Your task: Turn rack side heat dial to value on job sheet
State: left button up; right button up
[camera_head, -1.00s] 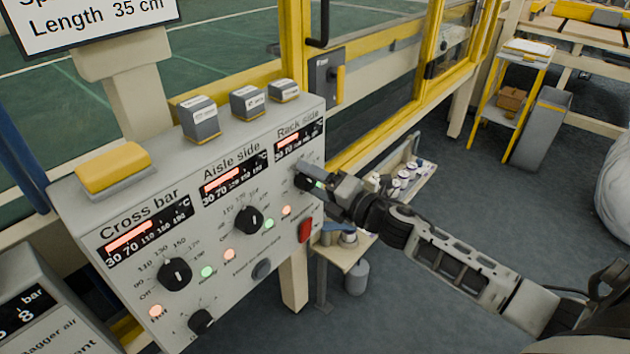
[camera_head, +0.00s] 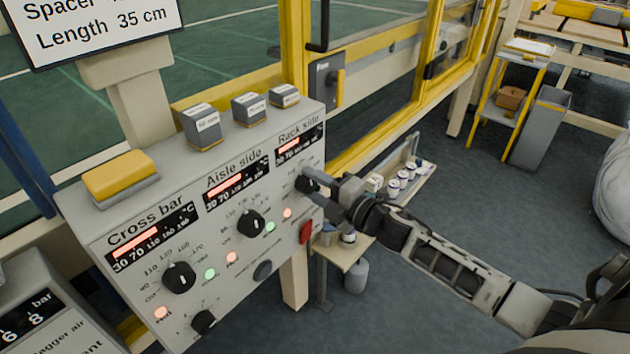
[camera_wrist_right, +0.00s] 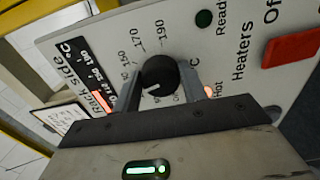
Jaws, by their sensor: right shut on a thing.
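The rack side heat dial (camera_head: 305,184) is a black knob at the right end of the grey control panel (camera_head: 222,215). My right gripper (camera_head: 317,186) is shut on it, and the right wrist view shows a finger on each side of the dial (camera_wrist_right: 159,76). The dial's white mark points toward the lower left of that picture; the number it meets is hard to tell. The scale shows 150, 170 and 190. The rack side display (camera_head: 300,146) has a red bar. A sheet (camera_head: 95,30) reads "Spacer" and "Length 35 cm"; its top is cut off. My left gripper is out of view.
The aisle side dial (camera_head: 250,223) and cross bar dial (camera_head: 179,277) sit left on the same panel. A red switch (camera_head: 306,231) is just below my gripper. Small grey boxes and a yellow-topped block (camera_head: 121,176) stand on the panel. A yellow frame rises behind.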

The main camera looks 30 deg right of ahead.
jog(key=shift+m+p, duration=0.5)
jog(key=shift+m, duration=0.7)
jog(key=o, duration=1)
jog(key=shift+c, duration=0.2)
jog(key=b+v, duration=0.1)
jog(key=v, duration=1.5)
